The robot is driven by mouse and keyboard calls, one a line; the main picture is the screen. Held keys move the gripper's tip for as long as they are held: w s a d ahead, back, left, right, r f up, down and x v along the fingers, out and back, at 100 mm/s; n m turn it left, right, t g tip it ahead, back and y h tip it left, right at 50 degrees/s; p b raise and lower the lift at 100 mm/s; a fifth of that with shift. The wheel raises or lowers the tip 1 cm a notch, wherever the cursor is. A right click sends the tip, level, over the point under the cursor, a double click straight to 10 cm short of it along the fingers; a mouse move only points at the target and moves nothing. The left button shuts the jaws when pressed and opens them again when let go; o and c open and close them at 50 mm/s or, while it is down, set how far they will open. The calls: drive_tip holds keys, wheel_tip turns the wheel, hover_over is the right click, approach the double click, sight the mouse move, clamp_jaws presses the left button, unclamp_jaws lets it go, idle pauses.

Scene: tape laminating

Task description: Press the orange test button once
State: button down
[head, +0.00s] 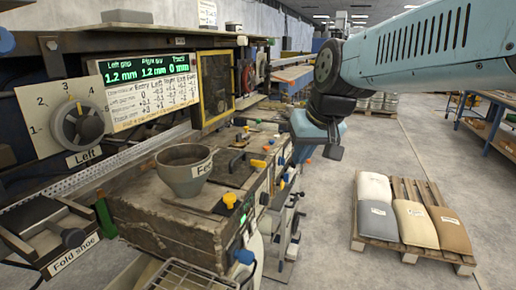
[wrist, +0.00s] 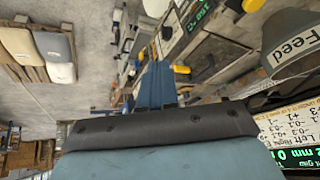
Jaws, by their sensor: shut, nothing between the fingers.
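An orange-yellow piece (wrist: 182,69) shows just right of the fingertips in the wrist view. The gripper appears apart from the machine.
A grey feed funnel (head: 187,171) stands on the machine top. A yellow knob (head: 229,200) and blue knob (head: 244,257) stick out at its front. A dial (head: 78,125) and a green-lit display (head: 147,85) stand left. A pallet (head: 410,250) with sacks lies right; floor between is clear.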

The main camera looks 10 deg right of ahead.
drive_tip(key=w+a+r+m+t+y, duration=0.1)
drive_tip(key=w+r+y, duration=0.1)
drive_tip(key=w, duration=1.4)
drive_tip(key=m+t+y, duration=0.1)
drive_tip(key=m, duration=0.1)
hover_over(268, 147)
drive_tip(key=shift+s+f, duration=0.1)
drive_tip(key=shift+f, duration=0.3)
drive_tip(key=shift+f, duration=4.4)
drive_tip(key=shift+s+f, duration=0.1)
drive_tip(key=shift+f, duration=0.8)
drive_tip(key=shift+r, duration=1)
drive_tip(key=shift+r, duration=0.1)
